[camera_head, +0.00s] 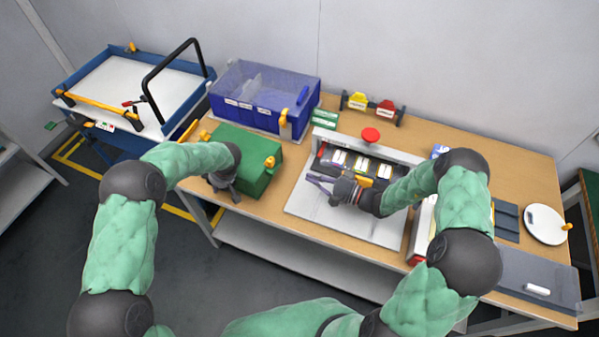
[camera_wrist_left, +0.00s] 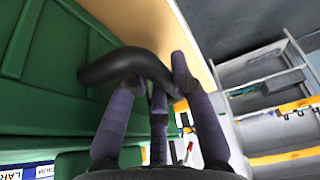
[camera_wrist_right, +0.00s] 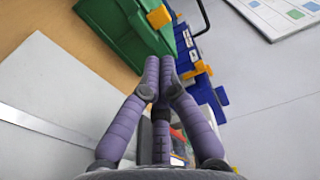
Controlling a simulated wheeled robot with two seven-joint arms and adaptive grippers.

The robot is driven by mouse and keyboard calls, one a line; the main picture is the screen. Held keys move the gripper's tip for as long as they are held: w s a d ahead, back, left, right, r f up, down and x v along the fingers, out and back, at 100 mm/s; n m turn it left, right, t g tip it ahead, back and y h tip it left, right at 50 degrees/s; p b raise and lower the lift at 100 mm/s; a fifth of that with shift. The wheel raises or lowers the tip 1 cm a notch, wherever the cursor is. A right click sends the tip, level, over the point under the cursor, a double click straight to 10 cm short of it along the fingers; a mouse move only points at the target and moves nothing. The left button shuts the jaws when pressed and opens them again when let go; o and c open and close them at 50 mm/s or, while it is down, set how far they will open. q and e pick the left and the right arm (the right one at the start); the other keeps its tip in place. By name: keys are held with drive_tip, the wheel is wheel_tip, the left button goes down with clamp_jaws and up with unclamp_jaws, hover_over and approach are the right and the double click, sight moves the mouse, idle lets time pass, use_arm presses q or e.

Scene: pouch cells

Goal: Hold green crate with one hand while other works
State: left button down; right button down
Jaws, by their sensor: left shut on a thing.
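The green crate (camera_head: 250,158) stands at the left end of the wooden workbench, with orange clips on its rim. My left gripper (camera_head: 232,192) is at the crate's near left side. In the left wrist view its fingers (camera_wrist_left: 155,85) are closed around a dark curved handle (camera_wrist_left: 120,66) on the crate (camera_wrist_left: 45,75). My right gripper (camera_head: 315,184) is above the left part of the grey fixture plate (camera_head: 300,205).
A blue bin (camera_head: 255,120) with dividers stands behind the crate. A fixture with light cells (camera_head: 350,163) and a red knob (camera_head: 370,135) lies behind my right gripper. A blue cart (camera_head: 90,80) with a black handle stands at the left. A white disc (camera_head: 545,225) lies at the right.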

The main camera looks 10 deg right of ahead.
drive_tip(key=shift+v, duration=0.8)
use_arm(q)
drive_tip(key=c, duration=1)
unclamp_jaws()
